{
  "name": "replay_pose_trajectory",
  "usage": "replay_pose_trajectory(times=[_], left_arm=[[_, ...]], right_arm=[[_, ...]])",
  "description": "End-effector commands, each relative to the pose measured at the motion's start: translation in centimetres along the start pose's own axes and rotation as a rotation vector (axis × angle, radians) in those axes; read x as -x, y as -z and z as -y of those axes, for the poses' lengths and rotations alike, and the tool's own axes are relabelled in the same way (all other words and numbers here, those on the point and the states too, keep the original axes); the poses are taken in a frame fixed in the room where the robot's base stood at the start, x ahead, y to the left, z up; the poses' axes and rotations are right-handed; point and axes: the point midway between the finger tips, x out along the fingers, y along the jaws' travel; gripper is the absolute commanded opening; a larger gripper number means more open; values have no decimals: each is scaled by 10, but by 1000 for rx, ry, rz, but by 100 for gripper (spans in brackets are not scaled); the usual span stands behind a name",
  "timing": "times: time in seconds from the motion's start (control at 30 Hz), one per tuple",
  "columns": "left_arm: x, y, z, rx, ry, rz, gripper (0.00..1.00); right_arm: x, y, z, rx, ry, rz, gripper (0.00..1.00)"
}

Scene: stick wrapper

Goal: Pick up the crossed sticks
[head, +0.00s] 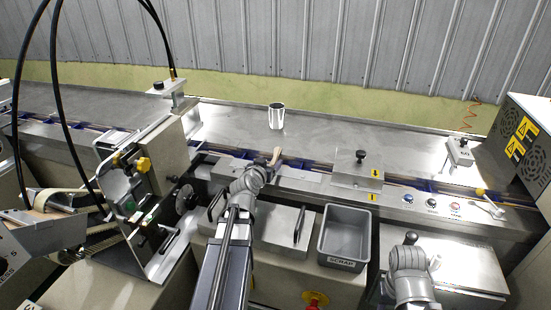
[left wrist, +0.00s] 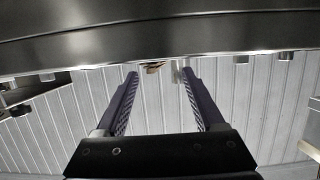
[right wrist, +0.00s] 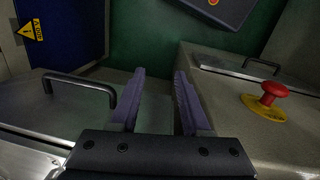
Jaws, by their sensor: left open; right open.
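A small tan wooden piece, seemingly the crossed sticks (head: 276,154), shows at the conveyor channel just beyond my left wrist in the head view. It also shows as a small brown shape in the left wrist view (left wrist: 152,66), ahead of and between the fingertips, apart from them as far as I can tell. The crossing itself is too small to make out. My left gripper (left wrist: 160,75) is open and empty, facing the machine's edge. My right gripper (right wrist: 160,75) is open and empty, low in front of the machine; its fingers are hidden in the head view.
A grey scrap bin (head: 344,237) hangs on the front between my arms. A metal cup (head: 276,116) stands on the steel table behind the channel. A wrapper head (head: 130,180) rises at left. A red emergency button (right wrist: 270,92) and black handle (right wrist: 88,86) are near my right gripper.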

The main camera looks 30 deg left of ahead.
Motion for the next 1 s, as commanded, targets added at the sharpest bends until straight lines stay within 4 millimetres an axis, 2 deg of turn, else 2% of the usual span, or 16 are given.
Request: replay_pose_trajectory(times=[0.03, 0.23, 0.5, 1.0], left_arm=[[-10, 1, -2, 0, -2, 0, 70], [-39, 3, -4, -1, 0, -1, 70], [-42, 4, -5, 1, 0, -1, 70], [-44, 3, -5, 1, -1, -1, 14]], right_arm=[[-2, 0, 0, 0, 0, 0, 47], [-9, 1, 1, 0, 0, 0, 47], [-9, 1, 1, 0, 0, 0, 47], [-10, 1, 1, 0, 0, 0, 47]])
